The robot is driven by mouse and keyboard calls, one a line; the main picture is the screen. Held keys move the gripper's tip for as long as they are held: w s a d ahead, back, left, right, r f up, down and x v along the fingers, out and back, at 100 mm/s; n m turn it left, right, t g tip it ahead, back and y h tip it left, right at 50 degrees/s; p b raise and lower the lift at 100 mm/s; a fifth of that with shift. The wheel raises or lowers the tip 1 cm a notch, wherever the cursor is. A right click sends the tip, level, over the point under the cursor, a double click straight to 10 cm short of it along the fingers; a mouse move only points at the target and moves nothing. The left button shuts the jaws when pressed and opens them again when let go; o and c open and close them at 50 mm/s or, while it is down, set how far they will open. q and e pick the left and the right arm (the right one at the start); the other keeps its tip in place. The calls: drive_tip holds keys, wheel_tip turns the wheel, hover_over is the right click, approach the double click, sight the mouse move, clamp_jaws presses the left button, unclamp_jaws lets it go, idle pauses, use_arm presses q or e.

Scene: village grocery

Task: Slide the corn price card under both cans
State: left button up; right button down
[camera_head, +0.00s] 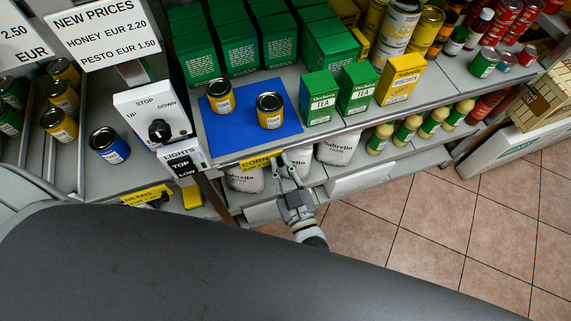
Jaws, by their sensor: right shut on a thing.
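The yellow corn price card (258,161) is at the front edge of the shelf, below the blue mat (235,138). Two yellow cans with dark lids, the left can (220,98) and the right can (269,112), stand upright and apart on the mat. My right gripper (286,162) reaches up from below and is shut on the right end of the corn price card. The fingertips hide that end of the card. The card is in front of both cans, not under them. My left gripper is not in view.
Tea boxes (319,99) and a yellow biscuit box (400,81) stand right of the mat. A white switch box (153,117) stands to its left. White flour bags (337,148) sit on the shelf below, behind my right gripper. The tiled floor (440,225) is clear.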

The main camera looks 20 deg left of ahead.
drive_tip(key=shift+f, duration=0.15)
drive_tip(key=c, duration=1.4)
unclamp_jaws()
drive_tip(key=shift+o, duration=0.2)
drive_tip(key=shift+d, duration=0.1)
drive_tip(key=v, duration=1.2)
